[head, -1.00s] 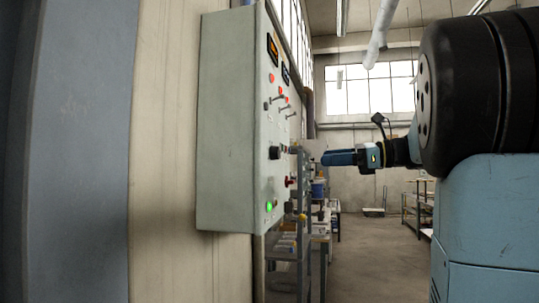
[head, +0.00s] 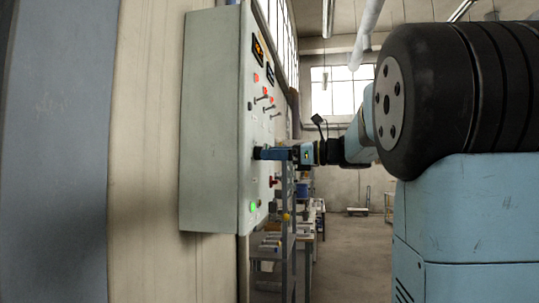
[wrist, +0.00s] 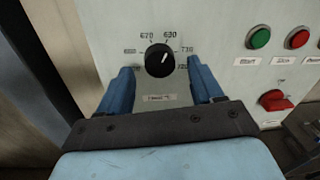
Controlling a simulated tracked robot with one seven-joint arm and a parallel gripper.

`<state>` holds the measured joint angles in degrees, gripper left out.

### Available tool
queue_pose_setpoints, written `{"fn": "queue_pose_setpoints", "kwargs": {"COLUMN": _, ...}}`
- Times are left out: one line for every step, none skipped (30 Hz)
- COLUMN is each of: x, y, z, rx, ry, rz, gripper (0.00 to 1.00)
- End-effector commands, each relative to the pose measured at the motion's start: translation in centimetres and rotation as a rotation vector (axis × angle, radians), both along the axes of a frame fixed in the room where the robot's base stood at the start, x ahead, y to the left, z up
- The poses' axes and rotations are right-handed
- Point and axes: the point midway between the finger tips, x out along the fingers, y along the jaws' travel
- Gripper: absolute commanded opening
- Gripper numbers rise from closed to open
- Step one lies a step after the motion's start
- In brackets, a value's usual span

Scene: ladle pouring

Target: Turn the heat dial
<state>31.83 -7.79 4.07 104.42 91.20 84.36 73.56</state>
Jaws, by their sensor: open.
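The heat dial (wrist: 159,60) is a round black knob with a white pointer mark, set on a pale panel with printed numbers around it. The pointer leans to the upper right, towards the 730 mark. My gripper (wrist: 160,78) is open, with one blue finger on each side below the dial in the wrist view. The fingers look apart from the knob there. In the head view my gripper (head: 262,153) is at the panel face by the dial, and its fingers hide most of the knob.
The control cabinet (head: 208,130) is on the wall. A green button (wrist: 259,36), a red button (wrist: 297,38) and a red switch (wrist: 275,100) sit to the dial's right. Small levers (head: 263,98) stick out above it. A shelf rack (head: 287,235) stands beyond.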

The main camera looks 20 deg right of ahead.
Motion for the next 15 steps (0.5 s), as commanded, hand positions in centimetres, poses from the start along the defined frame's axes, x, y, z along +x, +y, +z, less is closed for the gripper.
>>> {"fn": "queue_pose_setpoints", "kwargs": {"x": 0.28, "y": 0.40, "z": -0.02, "rx": 0.000, "ry": 0.000, "rz": 0.000, "gripper": 0.66}}
{"fn": "queue_pose_setpoints", "kwargs": {"x": 0.40, "y": 0.62, "z": -0.02, "rx": 0.000, "ry": 0.000, "rz": 0.001, "gripper": 0.66}}
{"fn": "queue_pose_setpoints", "kwargs": {"x": 0.55, "y": 0.86, "z": -0.02, "rx": 0.000, "ry": 0.000, "rz": 0.001, "gripper": 0.66}}
{"fn": "queue_pose_setpoints", "kwargs": {"x": 0.64, "y": 0.99, "z": -0.03, "rx": 0.000, "ry": 0.000, "rz": 0.001, "gripper": 0.66}}
{"fn": "queue_pose_setpoints", "kwargs": {"x": 0.72, "y": 1.08, "z": -0.03, "rx": -0.001, "ry": 0.001, "rz": 0.000, "gripper": 0.66}}
{"fn": "queue_pose_setpoints", "kwargs": {"x": 0.80, "y": 1.18, "z": -0.03, "rx": -0.001, "ry": 0.001, "rz": 0.000, "gripper": 0.66}}
{"fn": "queue_pose_setpoints", "kwargs": {"x": 0.84, "y": 1.23, "z": -0.03, "rx": -0.001, "ry": 0.000, "rz": -0.001, "gripper": 0.66}}
{"fn": "queue_pose_setpoints", "kwargs": {"x": 0.86, "y": 1.27, "z": -0.03, "rx": -0.001, "ry": 0.000, "rz": -0.001, "gripper": 0.66}}
{"fn": "queue_pose_setpoints", "kwargs": {"x": 0.87, "y": 1.29, "z": -0.03, "rx": -0.001, "ry": 0.000, "rz": -0.001, "gripper": 0.66}}
{"fn": "queue_pose_setpoints", "kwargs": {"x": 0.88, "y": 1.30, "z": -0.03, "rx": -0.001, "ry": 0.000, "rz": -0.001, "gripper": 0.66}}
{"fn": "queue_pose_setpoints", "kwargs": {"x": 0.88, "y": 1.30, "z": -0.03, "rx": -0.001, "ry": 0.000, "rz": -0.001, "gripper": 0.66}}
{"fn": "queue_pose_setpoints", "kwargs": {"x": 0.88, "y": 1.30, "z": -0.03, "rx": -0.001, "ry": 0.000, "rz": -0.001, "gripper": 0.66}}
{"fn": "queue_pose_setpoints", "kwargs": {"x": 0.87, "y": 1.31, "z": -0.02, "rx": -0.001, "ry": 0.000, "rz": -0.001, "gripper": 0.66}}
{"fn": "queue_pose_setpoints", "kwargs": {"x": 0.86, "y": 1.30, "z": -0.02, "rx": -0.001, "ry": 0.000, "rz": -0.001, "gripper": 0.66}}
{"fn": "queue_pose_setpoints", "kwargs": {"x": 0.86, "y": 1.30, "z": -0.02, "rx": -0.001, "ry": 0.000, "rz": -0.001, "gripper": 0.66}}
